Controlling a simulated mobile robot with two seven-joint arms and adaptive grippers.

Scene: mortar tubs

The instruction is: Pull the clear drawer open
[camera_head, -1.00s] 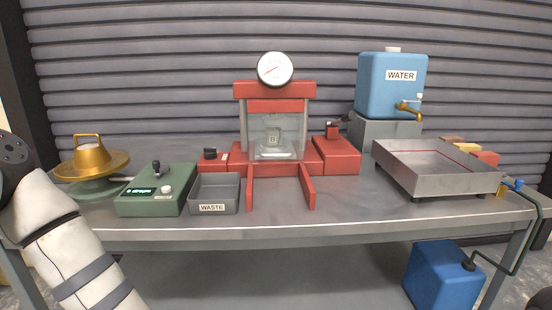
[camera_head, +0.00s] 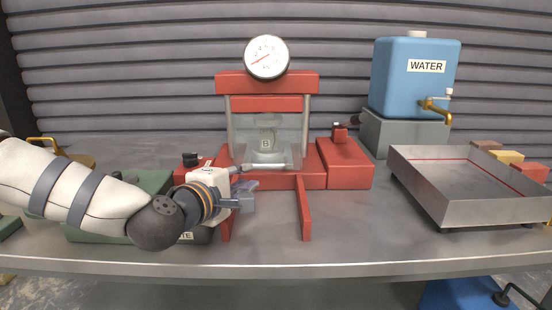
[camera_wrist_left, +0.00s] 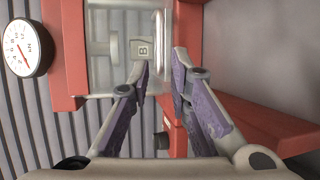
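The clear drawer (camera_head: 287,140) sits in the red press (camera_head: 267,84), below its gauge. A grey block marked B (camera_head: 267,145) shows through it, and a pale bar runs along its lower front. My left gripper (camera_head: 250,177) is just in front of the drawer's lower left part. In the left wrist view its two purple-padded fingers (camera_wrist_left: 160,62) are apart with nothing held between them. The clear drawer (camera_wrist_left: 105,60) is beyond the fingertips there; I cannot tell whether they touch it. My right gripper is in neither view.
The press's red front rails (camera_head: 304,208) stick out towards me. A metal tray (camera_head: 470,206) and a blue water tank (camera_head: 414,80) stand at the right. The bench front right of the press is clear.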

